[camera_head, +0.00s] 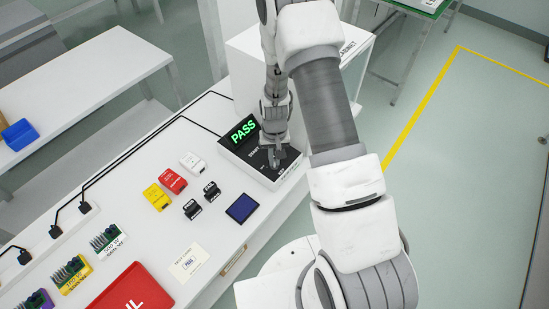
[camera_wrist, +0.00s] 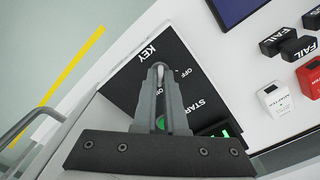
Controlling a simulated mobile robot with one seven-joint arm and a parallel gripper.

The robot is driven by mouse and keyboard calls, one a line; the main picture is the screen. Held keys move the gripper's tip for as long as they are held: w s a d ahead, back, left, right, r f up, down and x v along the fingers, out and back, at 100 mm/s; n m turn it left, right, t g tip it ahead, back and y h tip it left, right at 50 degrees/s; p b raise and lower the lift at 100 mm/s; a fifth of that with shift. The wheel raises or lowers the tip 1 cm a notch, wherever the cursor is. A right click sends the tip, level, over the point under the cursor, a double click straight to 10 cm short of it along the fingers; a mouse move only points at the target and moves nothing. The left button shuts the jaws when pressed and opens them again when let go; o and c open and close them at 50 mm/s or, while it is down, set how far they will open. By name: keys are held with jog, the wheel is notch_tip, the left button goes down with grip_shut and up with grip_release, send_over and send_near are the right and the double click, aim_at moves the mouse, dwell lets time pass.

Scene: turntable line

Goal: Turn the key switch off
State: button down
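The tester box (camera_head: 284,180) has a black top and a lit display (camera_head: 243,131) that reads PASS in green. Its panel (camera_wrist: 125,88) shows in the wrist view with KEY, OFF and START lettering. My gripper (camera_head: 276,160) points down over this panel. In the wrist view my gripper (camera_wrist: 160,68) has its narrow fingers close together beside the KEY and OFF lettering. A small pale piece, apparently the key switch (camera_wrist: 161,75), shows between the fingertips. The fingers hide most of the switch, so its exact turn angle cannot be told.
Red (camera_head: 172,180), yellow (camera_head: 157,197) and white (camera_head: 193,163) adapters, two black FAIL blocks (camera_head: 211,191) and a dark blue square (camera_head: 241,208) lie left of and before the tester. A green part (camera_wrist: 223,130) shows near START. A white cabinet stands behind.

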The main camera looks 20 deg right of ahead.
jog(key=shift+n+b, duration=0.3)
jog(key=shift+b, duration=0.05)
jog(key=shift+w+f+n+b, duration=0.1)
jog(key=shift+f+n+b, duration=0.05)
jog(key=shift+n+b, duration=1.05)
jog(key=n+b, duration=0.2)
jog(key=n, duration=0.3)
jog(key=shift+n+b, duration=0.3)
jog(key=n, duration=0.4)
jog(key=shift+r, duration=0.2)
jog(key=shift+n, duration=2.2)
jog(key=c, duration=1)
grip_release()
